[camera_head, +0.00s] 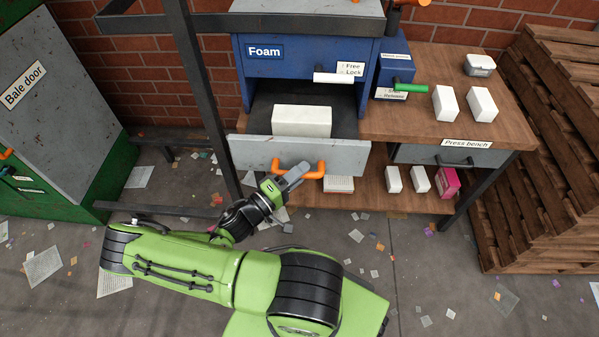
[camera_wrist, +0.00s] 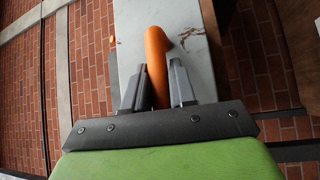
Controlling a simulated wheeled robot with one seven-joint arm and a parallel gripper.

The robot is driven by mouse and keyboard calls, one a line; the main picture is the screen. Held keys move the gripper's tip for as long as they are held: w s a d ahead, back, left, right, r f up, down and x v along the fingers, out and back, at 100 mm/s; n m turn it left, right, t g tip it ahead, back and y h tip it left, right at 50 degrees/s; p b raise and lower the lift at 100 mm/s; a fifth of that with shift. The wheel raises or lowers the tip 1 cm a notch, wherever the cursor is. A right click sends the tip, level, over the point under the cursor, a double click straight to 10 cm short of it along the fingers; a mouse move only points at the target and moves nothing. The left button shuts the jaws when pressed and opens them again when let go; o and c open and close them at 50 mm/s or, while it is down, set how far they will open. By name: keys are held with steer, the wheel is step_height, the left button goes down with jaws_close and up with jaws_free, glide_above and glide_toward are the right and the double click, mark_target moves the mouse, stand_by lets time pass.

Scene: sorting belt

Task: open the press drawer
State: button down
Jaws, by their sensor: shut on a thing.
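The press drawer has a grey front (camera_head: 250,153) with an orange handle (camera_head: 312,171), under the blue press marked Foam (camera_head: 305,60). The drawer front stands out from the blue housing, and a white block (camera_head: 302,121) shows behind it in the dark opening. My gripper (camera_head: 292,178) is at the left part of the handle. In the wrist view the jaws (camera_wrist: 155,88) sit on both sides of the orange handle bar (camera_wrist: 156,62), shut on it. The grey drawer front (camera_wrist: 195,60) lies just beyond the fingers.
White blocks (camera_head: 445,103) stand on the wooden bench, whose own drawer (camera_head: 420,154) is closed. Wooden pallets (camera_head: 550,150) stand right, a green baler (camera_head: 50,200) left. Scraps litter the floor.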

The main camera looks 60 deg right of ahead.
steer(key=c, duration=1)
jaws_free()
steer(key=v, duration=1.6)
steer(key=shift+s, duration=0.1)
steer(key=shift+d, duration=0.1)
